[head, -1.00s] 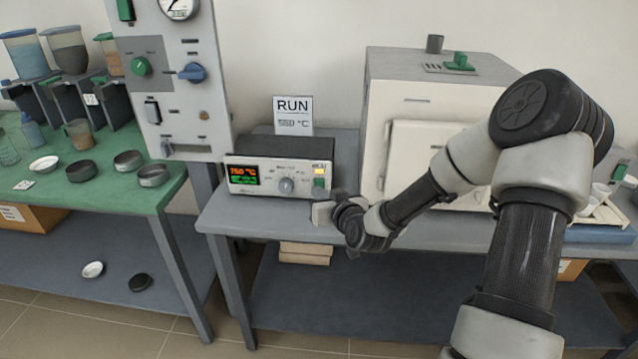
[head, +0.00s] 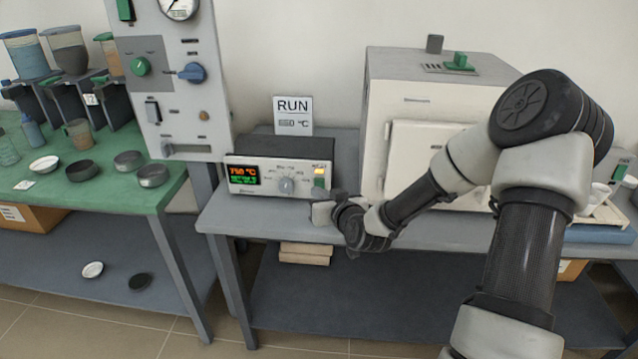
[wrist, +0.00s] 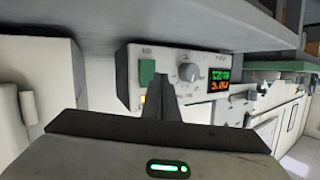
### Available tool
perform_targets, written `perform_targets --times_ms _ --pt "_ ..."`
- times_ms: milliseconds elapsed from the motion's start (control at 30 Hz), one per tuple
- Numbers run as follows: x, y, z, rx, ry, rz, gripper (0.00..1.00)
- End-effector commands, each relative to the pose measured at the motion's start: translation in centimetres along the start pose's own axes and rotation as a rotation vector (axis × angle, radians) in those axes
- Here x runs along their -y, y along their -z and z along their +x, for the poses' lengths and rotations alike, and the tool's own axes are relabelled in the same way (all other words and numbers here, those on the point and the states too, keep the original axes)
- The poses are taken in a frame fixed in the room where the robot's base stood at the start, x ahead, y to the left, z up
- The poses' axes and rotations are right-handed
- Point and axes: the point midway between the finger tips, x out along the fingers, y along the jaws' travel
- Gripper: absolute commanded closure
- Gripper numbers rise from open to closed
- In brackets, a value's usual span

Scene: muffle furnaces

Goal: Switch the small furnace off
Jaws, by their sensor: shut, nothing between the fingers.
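The control box (head: 278,178) stands on the grey bench, with a lit orange and green display (head: 244,180) reading about 750 °C. It has a round grey knob (head: 286,186) and, at its right end, a green switch (head: 319,183) below a lit amber lamp (head: 319,170). The white furnace (head: 425,130) stands to the right, its door shut. My gripper is in front of the box's right end; the arm partly hides it in the head view. The wrist view looks upside down. There my shut, empty gripper (wrist: 167,84) points between the green switch (wrist: 147,72) and knob (wrist: 188,72); contact cannot be told.
A RUN sign (head: 293,116) stands behind the box. A tall panel (head: 180,80) with knobs and a gauge is at left, above a green table (head: 110,198) with several dishes. Bricks (head: 305,253) lie on the lower shelf. The bench front left of the gripper is clear.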

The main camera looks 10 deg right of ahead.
Motion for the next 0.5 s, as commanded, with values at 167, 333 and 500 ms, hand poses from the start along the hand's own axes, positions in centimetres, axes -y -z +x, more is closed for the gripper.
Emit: perform_targets --times_ms 167,333,500 --pt "-0.12 0.07 0.25 0.000 0.000 -0.001 1.00" --pt "-0.33 0.36 0.69 -0.001 0.000 -0.001 1.00" --pt "-0.35 0.39 0.69 0.000 0.000 0.000 1.00"
